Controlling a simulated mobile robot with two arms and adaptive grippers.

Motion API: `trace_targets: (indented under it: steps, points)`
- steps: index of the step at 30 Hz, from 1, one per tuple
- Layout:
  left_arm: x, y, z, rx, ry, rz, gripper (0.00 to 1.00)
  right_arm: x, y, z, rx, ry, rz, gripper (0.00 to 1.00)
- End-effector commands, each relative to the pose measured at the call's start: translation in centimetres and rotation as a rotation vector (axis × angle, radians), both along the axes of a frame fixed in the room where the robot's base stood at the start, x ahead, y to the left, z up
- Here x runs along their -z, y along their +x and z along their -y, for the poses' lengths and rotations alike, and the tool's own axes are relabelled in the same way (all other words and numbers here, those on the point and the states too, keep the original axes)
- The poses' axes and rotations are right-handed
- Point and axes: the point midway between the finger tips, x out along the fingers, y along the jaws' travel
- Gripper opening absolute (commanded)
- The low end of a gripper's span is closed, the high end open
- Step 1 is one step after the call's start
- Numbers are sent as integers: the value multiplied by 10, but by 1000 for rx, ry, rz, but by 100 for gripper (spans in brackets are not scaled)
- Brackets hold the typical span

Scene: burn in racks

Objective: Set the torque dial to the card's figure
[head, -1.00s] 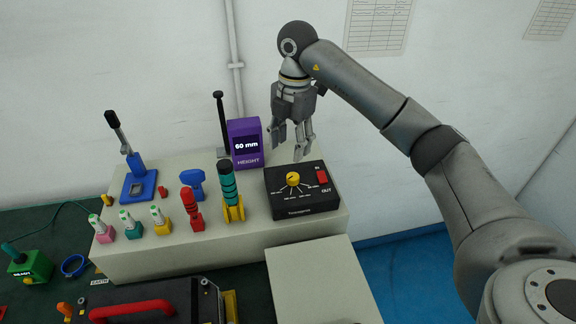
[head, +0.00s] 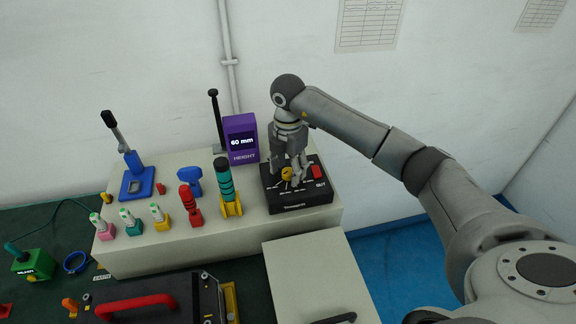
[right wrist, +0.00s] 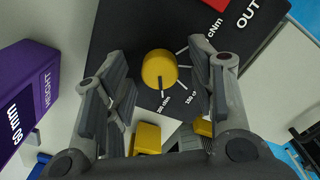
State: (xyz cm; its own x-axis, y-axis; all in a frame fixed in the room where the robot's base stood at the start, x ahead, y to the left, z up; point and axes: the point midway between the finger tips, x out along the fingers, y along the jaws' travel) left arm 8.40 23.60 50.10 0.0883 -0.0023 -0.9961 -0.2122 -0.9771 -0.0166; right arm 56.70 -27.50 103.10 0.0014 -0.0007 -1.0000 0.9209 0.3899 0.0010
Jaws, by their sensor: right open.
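The torque dial is a yellow round knob (right wrist: 160,70) with a dark pointer line, on a black box (head: 300,201) with printed cNm marks. In the right wrist view the pointer aims toward the lower mark, near a label that is hard to read. My right gripper (head: 289,181) is open, its fingers pointing down over the box with the knob between them; I cannot tell whether they touch it. In the right wrist view the gripper (right wrist: 160,90) has gaps on both sides of the knob. No card with a torque figure is readable. My left gripper is not in view.
A purple height display (head: 241,140) reading 60 mm stands left of the box. A teal-and-yellow tool (head: 227,188), a red tool (head: 190,205) and a blue press (head: 137,181) stand on the same grey bench (head: 150,256). A red switch (head: 317,171) is beside the knob.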

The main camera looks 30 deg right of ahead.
Motion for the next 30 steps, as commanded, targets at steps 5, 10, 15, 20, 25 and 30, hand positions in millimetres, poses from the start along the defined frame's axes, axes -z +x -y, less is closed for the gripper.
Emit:
trace_targets:
  steps: [5, 10, 15, 20, 25, 30]
  points:
    - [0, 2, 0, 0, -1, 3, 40, 1, 0, 0, 0, 0, 0, 51]
    - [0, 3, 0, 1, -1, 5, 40, 1, 0, 0, -1, 1, -1, 33]
    - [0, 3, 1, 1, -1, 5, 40, 0, 0, 0, 0, 1, -1, 11]
    - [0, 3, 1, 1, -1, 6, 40, 0, 0, 0, -3, 1, 0, 4]
    - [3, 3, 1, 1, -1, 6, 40, 1, 0, 0, -31, 1, 0, 4]
    - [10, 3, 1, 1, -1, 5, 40, 2, 0, 0, -107, 0, 1, 4]
